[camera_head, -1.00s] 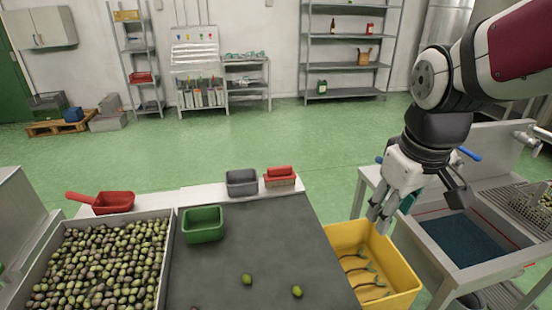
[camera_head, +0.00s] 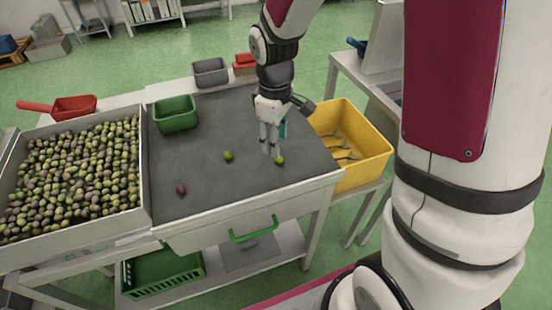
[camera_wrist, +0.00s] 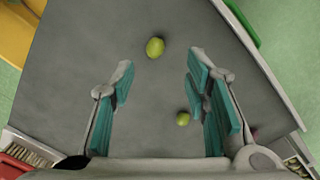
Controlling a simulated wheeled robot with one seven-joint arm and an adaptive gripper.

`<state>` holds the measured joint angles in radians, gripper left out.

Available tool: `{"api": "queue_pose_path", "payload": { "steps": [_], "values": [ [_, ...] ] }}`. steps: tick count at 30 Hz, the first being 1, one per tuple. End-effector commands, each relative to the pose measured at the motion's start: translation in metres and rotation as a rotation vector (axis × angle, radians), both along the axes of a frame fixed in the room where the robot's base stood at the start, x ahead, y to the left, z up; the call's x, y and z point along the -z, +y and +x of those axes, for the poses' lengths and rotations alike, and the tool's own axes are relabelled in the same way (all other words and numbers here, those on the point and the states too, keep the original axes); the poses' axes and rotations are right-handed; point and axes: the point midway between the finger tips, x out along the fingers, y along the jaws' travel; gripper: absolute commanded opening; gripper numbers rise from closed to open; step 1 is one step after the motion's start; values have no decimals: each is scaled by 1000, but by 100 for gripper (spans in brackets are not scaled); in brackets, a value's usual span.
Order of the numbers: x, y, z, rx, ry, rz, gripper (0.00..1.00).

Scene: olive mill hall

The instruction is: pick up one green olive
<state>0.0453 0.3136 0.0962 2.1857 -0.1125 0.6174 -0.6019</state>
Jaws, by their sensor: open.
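One green olive (camera_head: 280,160) lies on the dark worktop near its right side, close by my gripper's fingertips (camera_head: 268,151). In the wrist view this olive (camera_wrist: 155,47) lies just beyond the fingertips, in line with the gap between them. A second green olive (camera_head: 228,155) lies to the left on the worktop. It shows smaller in the wrist view (camera_wrist: 183,118), beside the right finger. A dark purple olive (camera_head: 181,189) lies further left near the front edge. My gripper (camera_wrist: 160,72) is open, with teal pads apart, pointing down and holding nothing.
A large tray of mixed olives (camera_head: 142,190) stands at left. A green container (camera_head: 176,115) stands at the worktop's back left. A grey container (camera_head: 210,72), red scoop (camera_head: 74,107) and red item (camera_head: 244,64) are behind. A yellow crate (camera_head: 376,162) stands right of the worktop.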

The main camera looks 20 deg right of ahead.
Motion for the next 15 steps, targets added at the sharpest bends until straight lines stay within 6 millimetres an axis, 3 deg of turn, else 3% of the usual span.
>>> {"api": "queue_pose_path", "payload": {
  "steps": [8, 15],
  "values": [
    [21, -2, 1, 1, 2, -1, 43],
    [55, -7, 3, 0, 4, -1, 43]
  ]
}}
